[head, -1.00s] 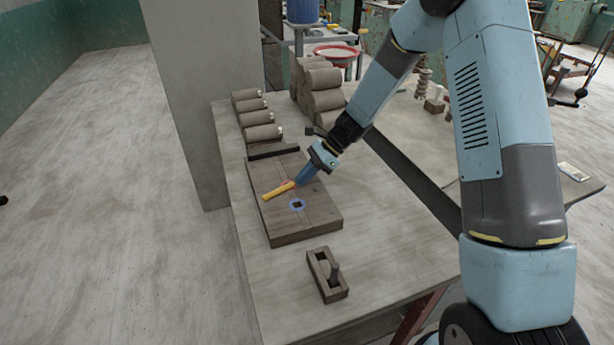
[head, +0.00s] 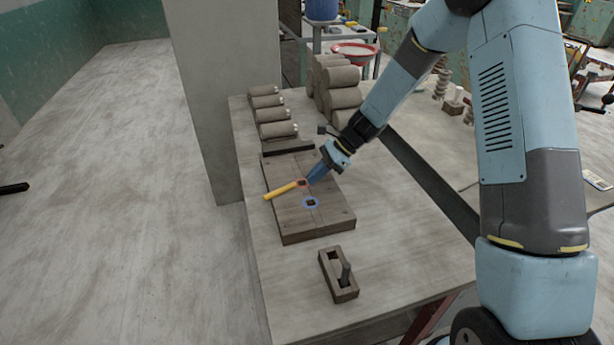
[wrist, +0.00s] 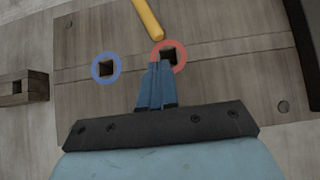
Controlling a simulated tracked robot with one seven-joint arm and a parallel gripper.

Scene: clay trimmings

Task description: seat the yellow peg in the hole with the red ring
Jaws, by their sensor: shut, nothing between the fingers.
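The yellow peg (head: 283,191) lies across the left part of the wooden board, its far end sticking out past the board's left edge. In the wrist view the peg (wrist: 147,17) ends just beside the red ring (wrist: 181,57), outside the square hole (wrist: 168,54). The red ring (head: 303,183) is partly hidden by my gripper in the head view. My gripper (head: 310,181) is shut and empty. In the wrist view its fingertips (wrist: 158,66) are at the ring's near left side, covering part of it; their height above the board is unclear.
A blue-ringed hole (head: 311,203) is nearer on the board (head: 315,226). Clay cylinders (head: 277,130) and a dark bar (head: 288,148) are behind. The table's front right is clear.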

